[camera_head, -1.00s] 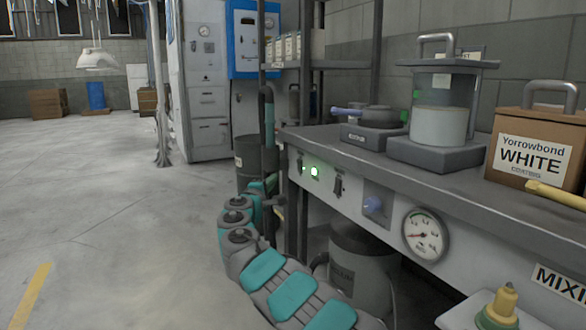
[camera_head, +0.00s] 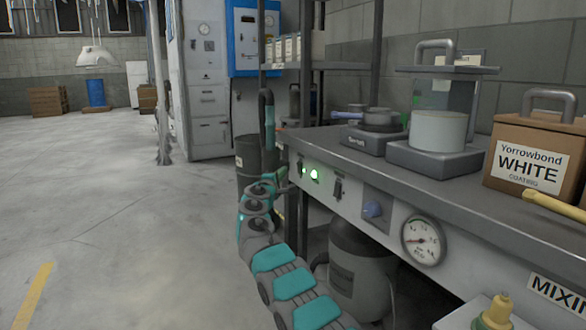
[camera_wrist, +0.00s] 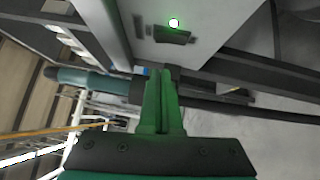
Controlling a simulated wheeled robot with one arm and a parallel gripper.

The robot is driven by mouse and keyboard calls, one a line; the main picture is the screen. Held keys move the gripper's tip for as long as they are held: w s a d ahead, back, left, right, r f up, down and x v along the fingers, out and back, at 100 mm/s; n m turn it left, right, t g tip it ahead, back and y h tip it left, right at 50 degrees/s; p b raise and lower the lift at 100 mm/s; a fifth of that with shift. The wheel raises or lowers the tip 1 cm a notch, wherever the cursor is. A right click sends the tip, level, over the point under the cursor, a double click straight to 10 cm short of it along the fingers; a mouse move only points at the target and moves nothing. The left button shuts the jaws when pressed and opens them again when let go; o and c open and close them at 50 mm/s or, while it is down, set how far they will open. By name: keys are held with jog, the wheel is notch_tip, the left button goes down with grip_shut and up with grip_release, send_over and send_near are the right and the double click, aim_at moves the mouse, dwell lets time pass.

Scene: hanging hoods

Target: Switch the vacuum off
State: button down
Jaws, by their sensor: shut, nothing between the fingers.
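Which control belongs to the vacuum is not readable. In the wrist view the lit lamp (camera_wrist: 174,23) and a dark switch (camera_wrist: 172,37) lie beyond my gripper (camera_wrist: 161,74). Its green fingers are shut and empty, apart from the panel in that picture. In the head view my grey and teal arm reaches toward the panel's left end; the fingertips are hard to make out there.
A grey tank (camera_head: 361,268) stands under the bench. On the bench top (camera_head: 365,165) are a clear-walled chamber (camera_head: 447,95), a small round device (camera_head: 377,130) and a Yorrowbond White box (camera_head: 530,155). A dark upright pipe (camera_head: 267,110) stands left of the bench. The floor at left is open.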

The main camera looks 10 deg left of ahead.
aim_at(297, 164)
jog(key=shift+w+d+r, duration=0.15)
jog(key=shift+w+d, duration=0.4)
jog(key=shift+d, duration=0.3)
jog(key=shift+w+d+r, duration=0.1)
jog(key=shift+w+d, duration=0.45)
jog(key=shift+d, duration=0.25)
